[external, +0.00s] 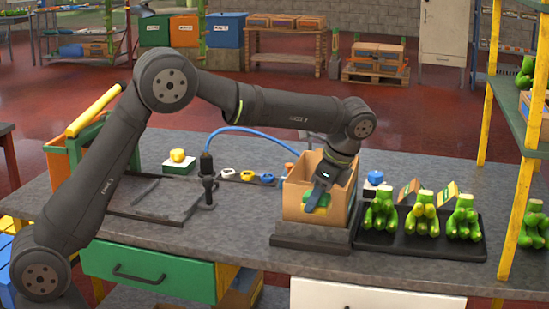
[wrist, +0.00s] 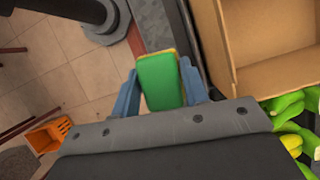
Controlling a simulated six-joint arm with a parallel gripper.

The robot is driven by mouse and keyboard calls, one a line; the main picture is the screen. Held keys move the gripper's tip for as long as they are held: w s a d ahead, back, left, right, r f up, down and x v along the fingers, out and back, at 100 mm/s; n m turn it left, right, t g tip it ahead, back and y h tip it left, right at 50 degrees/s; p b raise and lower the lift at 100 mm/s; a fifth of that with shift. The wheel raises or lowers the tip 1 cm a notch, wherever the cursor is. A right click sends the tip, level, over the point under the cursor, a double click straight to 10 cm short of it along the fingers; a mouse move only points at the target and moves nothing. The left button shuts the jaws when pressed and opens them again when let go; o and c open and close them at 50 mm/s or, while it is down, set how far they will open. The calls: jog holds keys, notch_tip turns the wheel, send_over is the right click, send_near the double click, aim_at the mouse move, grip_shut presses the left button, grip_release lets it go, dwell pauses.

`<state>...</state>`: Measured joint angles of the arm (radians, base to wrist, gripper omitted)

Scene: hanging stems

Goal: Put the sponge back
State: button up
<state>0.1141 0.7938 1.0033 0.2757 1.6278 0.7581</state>
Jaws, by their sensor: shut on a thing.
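My gripper (external: 321,196) is shut on a green sponge with a yellow edge (external: 312,203). In the wrist view the sponge (wrist: 158,80) stands between the two blue-grey fingers (wrist: 160,92), which press on its sides. In the external view the gripper points down and overlaps the front of an open cardboard box (external: 340,208). In the wrist view the box (wrist: 275,72) lies to the right of the sponge, apart from it in the picture. How high the sponge is above the bench cannot be told.
Right of the box is a black tray (external: 405,250) with green-yellow produce bunches (external: 422,218). Left are small coloured items (external: 247,175), a black stand (external: 207,180) and a dark flat tray (external: 150,205). A yellow-framed shelf (external: 530,130) stands at the right. A blue hose (external: 250,131) arches behind.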

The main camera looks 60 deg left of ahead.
jog(key=w+r+m+t, duration=0.2)
jog(key=w+r+m, duration=0.1)
jog(key=r+m, duration=0.2)
jog(key=w+a+m+t, duration=0.1)
jog(key=a+m, duration=0.2)
jog(key=a, duration=0.4)
jog(key=w+a+r+m+t, duration=0.1)
jog(key=w+a+m, duration=0.1)
jog(key=a+m, duration=0.2)
jog(key=w+a+m+t, duration=0.1)
jog(key=a+m, duration=0.2)
jog(key=a, duration=0.7)
jog(key=shift+w+r+t, duration=0.15)
jog(key=shift+w+t, duration=0.15)
jog(key=shift+w, duration=0.05)
jog(key=s+a+f+m, duration=0.1)
jog(key=s+a+f, duration=0.15)
jog(key=a, duration=0.35)
send_over(258, 198)
jog(key=s, duration=0.1)
jog(key=shift+m, duration=0.4)
jog(key=f, duration=1.2)
jog(key=shift+d, duration=0.4)
jog(key=shift+f, duration=2.35)
jog(key=o, duration=0.9)
jog(key=shift+f, duration=0.1)
